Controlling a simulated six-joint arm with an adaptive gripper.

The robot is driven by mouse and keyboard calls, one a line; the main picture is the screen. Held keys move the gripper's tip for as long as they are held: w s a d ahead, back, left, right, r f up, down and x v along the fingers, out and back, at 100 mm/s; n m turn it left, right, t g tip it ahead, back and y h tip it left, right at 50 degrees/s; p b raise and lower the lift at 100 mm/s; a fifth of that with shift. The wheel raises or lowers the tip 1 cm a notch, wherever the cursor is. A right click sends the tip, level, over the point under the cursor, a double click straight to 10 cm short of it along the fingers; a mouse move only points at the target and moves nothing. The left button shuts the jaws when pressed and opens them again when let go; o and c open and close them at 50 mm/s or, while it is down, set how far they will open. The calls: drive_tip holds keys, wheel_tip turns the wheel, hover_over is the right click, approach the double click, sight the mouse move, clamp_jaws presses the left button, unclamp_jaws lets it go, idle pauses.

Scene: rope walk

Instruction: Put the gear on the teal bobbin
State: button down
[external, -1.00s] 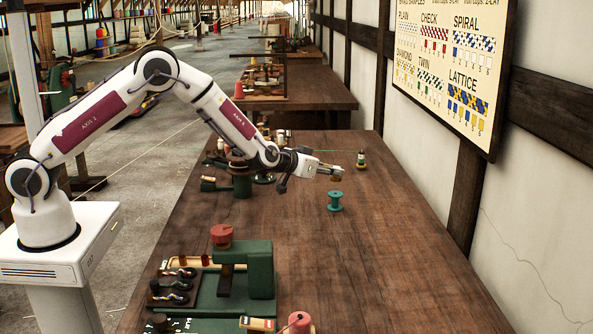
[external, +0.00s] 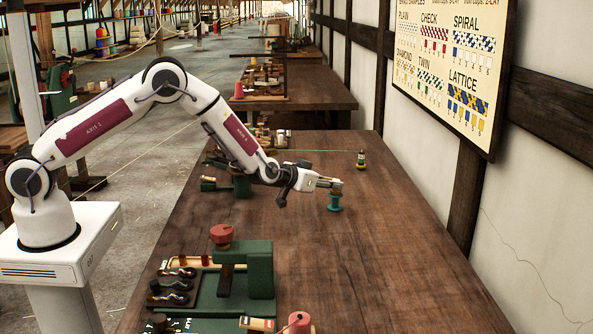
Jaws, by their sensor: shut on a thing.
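The teal bobbin (external: 335,204) stands upright on the wooden bench, right of the bench's middle line. My gripper (external: 333,184) is right over it, pointing to the right and shut on the gear. The gear (external: 337,190) shows only as a small brownish shape at the fingertips, just above the top of the bobbin. The fingers partly hide it. I cannot tell whether the gear touches the bobbin.
A green machine (external: 262,270) with a red knob stands at the front left of the bench. The bench right of the teal bobbin is clear.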

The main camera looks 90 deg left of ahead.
drive_tip(key=shift+f, duration=0.1)
drive_tip(key=c, duration=1.9)
unclamp_jaws()
drive_tip(key=shift+s+d+r, duration=0.2)
drive_tip(key=shift+s+r, duration=0.05)
drive_tip(key=shift+r, duration=0.05)
drive_tip(key=shift+v, duration=5.65)
drive_tip(key=shift+r, duration=0.1)
